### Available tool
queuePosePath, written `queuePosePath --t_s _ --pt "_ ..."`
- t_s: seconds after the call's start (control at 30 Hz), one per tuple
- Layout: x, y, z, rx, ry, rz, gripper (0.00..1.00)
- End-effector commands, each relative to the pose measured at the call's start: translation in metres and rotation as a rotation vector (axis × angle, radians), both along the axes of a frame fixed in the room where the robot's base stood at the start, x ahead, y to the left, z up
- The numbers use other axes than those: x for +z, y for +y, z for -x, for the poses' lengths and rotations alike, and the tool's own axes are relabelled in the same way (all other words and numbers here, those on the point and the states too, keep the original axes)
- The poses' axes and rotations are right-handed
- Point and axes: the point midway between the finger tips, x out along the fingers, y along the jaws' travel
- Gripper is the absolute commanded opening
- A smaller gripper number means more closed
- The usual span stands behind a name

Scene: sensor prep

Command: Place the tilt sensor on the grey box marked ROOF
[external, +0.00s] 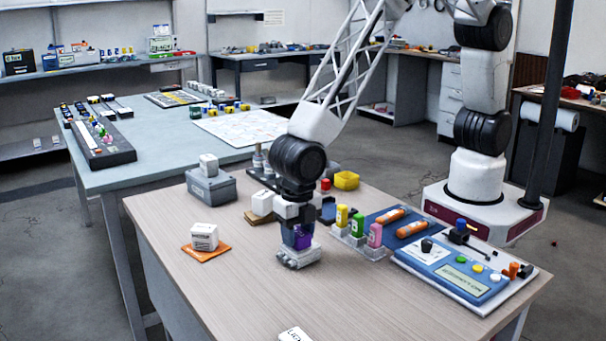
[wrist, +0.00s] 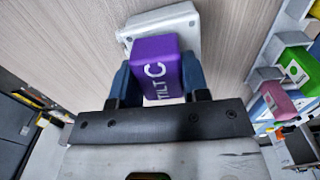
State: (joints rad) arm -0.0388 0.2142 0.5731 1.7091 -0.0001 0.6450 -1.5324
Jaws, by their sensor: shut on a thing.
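The tilt sensor is a purple block (wrist: 154,62) with "TILT C" in white letters; it also shows in the external view (external: 303,240). My gripper (wrist: 157,80) is shut on it from both sides, and it shows low over the table in the external view (external: 300,228). A light grey box (external: 299,258) is directly under the sensor; part of it shows in the wrist view (wrist: 182,18). I cannot tell whether the sensor touches it. A darker grey box (external: 211,188) with a white block on top stands further back left. I cannot read ROOF on either box.
A white cube (external: 204,236) sits on an orange pad (external: 206,252) to the left. The table's front left is mostly clear.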

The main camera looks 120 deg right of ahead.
Motion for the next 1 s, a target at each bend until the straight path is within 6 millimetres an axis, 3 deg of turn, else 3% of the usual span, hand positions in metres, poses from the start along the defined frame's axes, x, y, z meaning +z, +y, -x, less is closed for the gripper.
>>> queuePosePath --t_s 0.13,0.17,0.3,0.73,1.0 --pt "-0.003 0.0 0.0 0.0 0.001 0.0 0.12" --pt "-0.003 0.0 0.0 0.0 0.0 0.0 0.47" --pt "-0.003 0.0 0.0 0.0 0.0 0.0 0.68" --pt "0.001 0.0 0.0 0.0 -0.001 0.0 0.68" --pt "0.026 0.0 0.0 0.0 -0.001 0.0 0.68"
